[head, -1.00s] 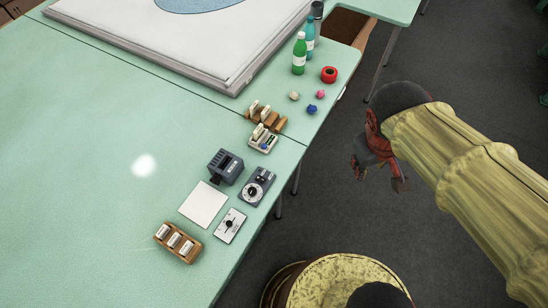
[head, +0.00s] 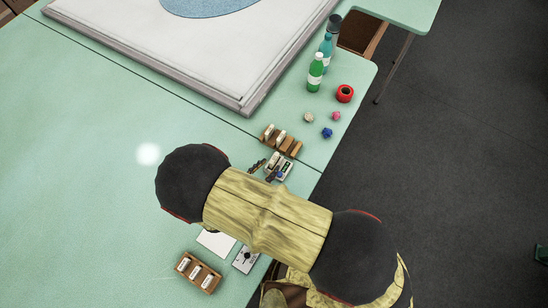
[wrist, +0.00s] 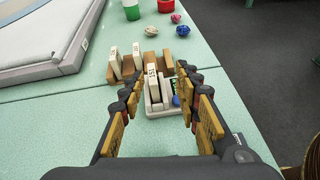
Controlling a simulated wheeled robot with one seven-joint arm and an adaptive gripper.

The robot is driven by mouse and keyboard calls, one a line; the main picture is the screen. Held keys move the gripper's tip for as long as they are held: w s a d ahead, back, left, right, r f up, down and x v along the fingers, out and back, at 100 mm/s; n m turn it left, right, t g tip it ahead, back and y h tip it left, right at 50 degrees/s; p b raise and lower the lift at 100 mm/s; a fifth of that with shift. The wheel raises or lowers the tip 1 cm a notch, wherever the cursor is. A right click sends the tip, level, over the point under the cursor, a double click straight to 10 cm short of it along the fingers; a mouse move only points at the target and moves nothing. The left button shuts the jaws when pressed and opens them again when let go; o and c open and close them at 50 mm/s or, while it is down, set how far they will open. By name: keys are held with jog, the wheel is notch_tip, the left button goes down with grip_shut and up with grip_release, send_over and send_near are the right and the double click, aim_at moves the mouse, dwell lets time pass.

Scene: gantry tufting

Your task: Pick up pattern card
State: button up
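Several pale labelled cards stand on edge; I cannot tell which is the pattern card. One card (wrist: 152,84), its label facing me, stands in a small light tray (wrist: 164,112), beside a blue-and-green item. Two more cards, a left one (wrist: 115,62) and a right one (wrist: 137,56), stand in a wooden rack (wrist: 181,60) just behind. My gripper (wrist: 160,80) is open and empty, its fingers on either side of the tray's near part. In the head view the gripper (head: 264,171) is close to the tray (head: 287,166), partly hidden by my arm.
Another wooden holder (head: 199,272) with cards, a white sheet (head: 214,242) and a dial plate (head: 245,260) lie near the table's front. Bottles (head: 316,72), a red roll (head: 345,93) and small balls stand beyond the rack. A large framed panel (head: 150,50) fills the back left.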

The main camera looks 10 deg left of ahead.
aim_at(272, 162)
jog(key=shift+n+t+y, duration=0.5)
jog(key=shift+n+y, duration=0.1)
jog(key=shift+n, duration=0.3)
jog(key=shift+w+d+f+p, duration=0.1)
jog(key=shift+w+d+f, duration=0.1)
jog(key=shift+w+f, duration=0.65)
jog(key=shift+w+d+f+p, duration=0.1)
jog(key=shift+w+d+f, duration=0.1)
jog(key=shift+w+f, duration=0.7)
jog(key=shift+w+d+f+p, duration=0.1)
jog(key=shift+w+d+f, duration=0.1)
jog(key=shift+w+f, duration=0.65)
jog(key=shift+w+r, duration=0.15)
jog(key=shift+r, duration=0.05)
jog(key=shift+c, duration=0.4)
jog(key=c, duration=0.8)
